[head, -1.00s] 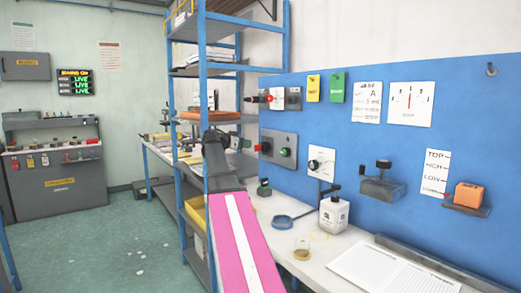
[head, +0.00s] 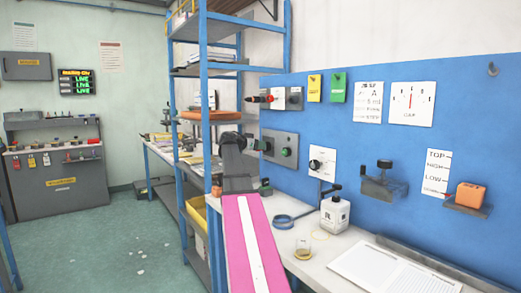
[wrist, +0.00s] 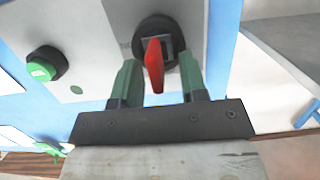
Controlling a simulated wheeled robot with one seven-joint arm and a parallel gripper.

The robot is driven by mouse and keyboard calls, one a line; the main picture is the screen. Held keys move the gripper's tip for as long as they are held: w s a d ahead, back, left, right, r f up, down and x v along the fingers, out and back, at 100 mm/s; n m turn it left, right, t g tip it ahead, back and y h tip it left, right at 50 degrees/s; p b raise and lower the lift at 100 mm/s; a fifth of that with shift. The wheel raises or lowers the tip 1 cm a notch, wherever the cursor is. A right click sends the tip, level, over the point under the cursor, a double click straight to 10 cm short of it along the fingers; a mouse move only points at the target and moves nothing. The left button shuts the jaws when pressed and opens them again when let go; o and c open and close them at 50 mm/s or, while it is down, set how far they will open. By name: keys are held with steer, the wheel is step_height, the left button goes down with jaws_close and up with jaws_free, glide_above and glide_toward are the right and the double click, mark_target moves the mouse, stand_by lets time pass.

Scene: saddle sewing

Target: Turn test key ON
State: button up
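A red key-like handle (wrist: 154,66) stands out of a round black switch (wrist: 156,38) on a grey panel in the wrist view. My gripper (wrist: 158,76) has its two green fingers apart, one on each side of the red handle. Gaps show between the handle and both fingers, so it is not gripped. In the head view my gripper (head: 248,142) is at the left end of the grey panel (head: 278,147) and mostly hides the switch there.
A green button (wrist: 42,65) sits beside the switch on the same panel. A blue shelf rack (head: 205,130) stands close to my arm. Below the panel, a bench (head: 310,266) holds a white bottle (head: 335,213) and a blue ring (head: 283,221).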

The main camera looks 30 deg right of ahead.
steer(key=shift+c, duration=0.3)
jaws_close()
steer(key=shift+s+m+t, duration=0.25)
steer(key=shift+m+t, duration=0.15)
steer(key=shift+m, duration=1)
